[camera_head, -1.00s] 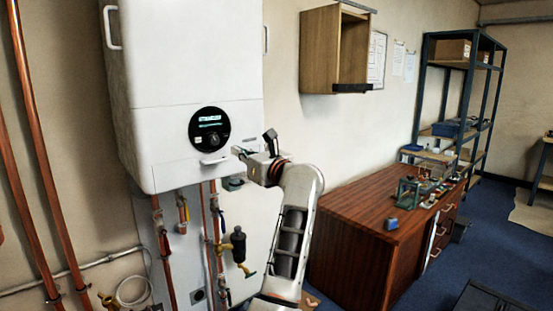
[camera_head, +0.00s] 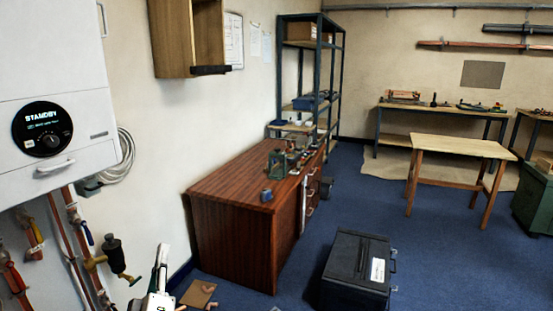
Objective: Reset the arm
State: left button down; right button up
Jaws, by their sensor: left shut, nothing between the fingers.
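My left gripper (camera_head: 157,278) shows at the bottom of the head view, left of centre, pale and partly cut off by the lower edge. It is shut and empty, in front of the wall and apart from the pipes. My right gripper is not in view. The white boiler (camera_head: 45,85) is at the left, with a round black dial (camera_head: 42,129) whose display reads STANDBY. Copper pipes (camera_head: 80,240) and a black and brass valve (camera_head: 113,257) hang below it, to the left of my gripper.
A brown wooden desk (camera_head: 235,222) stands right of my gripper, with small items on top. A black case (camera_head: 352,270) and a flat brown piece (camera_head: 198,293) lie on the blue floor. Shelving (camera_head: 300,75) and a wooden table (camera_head: 458,147) stand farther back; open floor lies between.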

pick_arm(q)
jog(key=s+d+f+m+g+h, duration=0.35)
jog(key=s+f+m, duration=0.2)
jog(key=f, duration=0.45)
jog(key=s+d+f+m+g+h, duration=0.2)
jog(key=s+d+f+m+g, duration=0.25)
jog(key=f, duration=0.55)
jog(key=s+f+m+g, duration=0.3)
jog(key=s+f+m, duration=0.3)
jog(key=s+f, duration=0.7)
jog(key=s, duration=0.4)
jog(key=shift+f+g, duration=0.25)
jog(key=shift+g, duration=0.15)
